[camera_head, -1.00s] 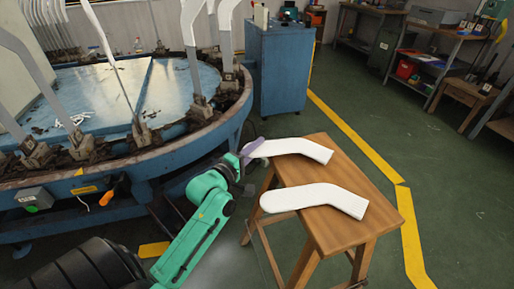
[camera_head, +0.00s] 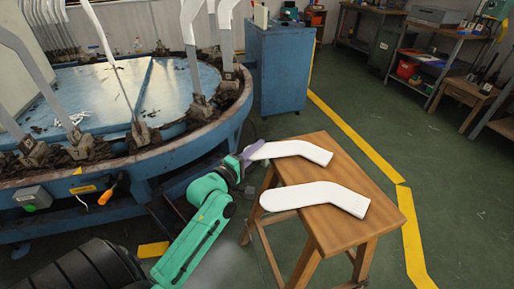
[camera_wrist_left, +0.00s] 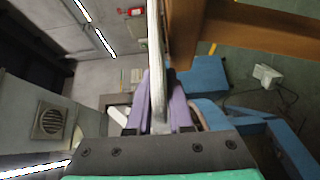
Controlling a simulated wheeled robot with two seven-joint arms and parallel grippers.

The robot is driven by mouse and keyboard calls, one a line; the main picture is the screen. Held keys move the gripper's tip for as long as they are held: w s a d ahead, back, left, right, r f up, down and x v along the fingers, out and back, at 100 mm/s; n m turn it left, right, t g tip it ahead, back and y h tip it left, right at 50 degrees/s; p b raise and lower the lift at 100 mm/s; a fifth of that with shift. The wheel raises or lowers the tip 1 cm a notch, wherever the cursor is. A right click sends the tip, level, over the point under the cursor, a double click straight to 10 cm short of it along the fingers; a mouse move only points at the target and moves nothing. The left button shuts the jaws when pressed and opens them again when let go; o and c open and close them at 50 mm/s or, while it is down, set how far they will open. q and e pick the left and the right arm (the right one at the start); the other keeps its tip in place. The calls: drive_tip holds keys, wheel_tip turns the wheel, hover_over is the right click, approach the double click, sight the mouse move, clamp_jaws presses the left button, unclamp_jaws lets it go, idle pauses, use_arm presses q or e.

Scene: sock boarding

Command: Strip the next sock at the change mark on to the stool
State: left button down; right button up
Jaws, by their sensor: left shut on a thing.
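My left gripper (camera_head: 247,157) has purple fingers and is shut on the near end of a white sock (camera_head: 300,149). This sock lies flat along the far side of the wooden stool (camera_head: 338,222). In the left wrist view the sock (camera_wrist_left: 156,60) stands edge-on between the purple fingers, beside the brown stool (camera_wrist_left: 182,30). A second flat white sock (camera_head: 318,196) lies on the nearer part of the stool top, apart from the first. White socks (camera_head: 191,22) cover the upper parts of grey boards on the round blue machine (camera_head: 112,85). My right gripper is not in view.
A blue cabinet (camera_head: 281,68) stands behind the stool. A yellow floor line (camera_head: 345,124) runs past the stool's right side. An orange-handled part (camera_head: 107,194) and a grey switch box (camera_head: 31,198) are on the machine's front.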

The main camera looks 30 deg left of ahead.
use_arm(q)
drive_tip(key=c, duration=0.7)
unclamp_jaws()
drive_tip(key=shift+c, duration=0.2)
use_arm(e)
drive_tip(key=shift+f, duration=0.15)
use_arm(q)
drive_tip(key=s+a, duration=0.1)
drive_tip(key=s, duration=1.3)
drive_tip(key=shift+s+a+p, duration=0.2)
drive_tip(key=shift+s+p, duration=0.05)
drive_tip(key=shift+p, duration=0.05)
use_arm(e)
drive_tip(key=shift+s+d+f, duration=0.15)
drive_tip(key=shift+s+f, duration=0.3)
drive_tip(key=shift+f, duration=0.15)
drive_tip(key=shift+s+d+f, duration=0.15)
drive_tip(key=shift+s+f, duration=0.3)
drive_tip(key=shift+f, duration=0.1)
use_arm(q)
drive_tip(key=shift+f, duration=0.15)
